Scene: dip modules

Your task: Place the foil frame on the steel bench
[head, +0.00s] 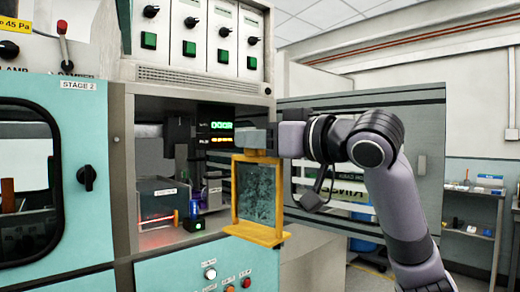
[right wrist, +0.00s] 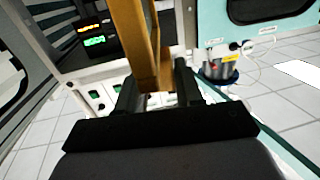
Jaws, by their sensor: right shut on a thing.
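The foil frame (head: 257,194) is an orange-yellow frame around a dark, crinkled sheet, with a wider foot at the bottom. It is upright in the head view, in front of the right side of the open chamber. My right gripper (head: 257,143) is shut on its top bar; the wrist view shows the orange frame (right wrist: 134,42) between the dark fingers (right wrist: 156,88). A grey metal bench (head: 474,192) stands at the far right, behind my right arm; it looks like the steel bench. My left gripper is not in view.
The open chamber (head: 155,208) holds dark equipment and a lit digital display (head: 215,125). A teal cabinet with a dark window (head: 25,180) is at the left. A large grey panel (head: 420,125) stands behind my right arm. Small items (head: 487,181) lie on the bench.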

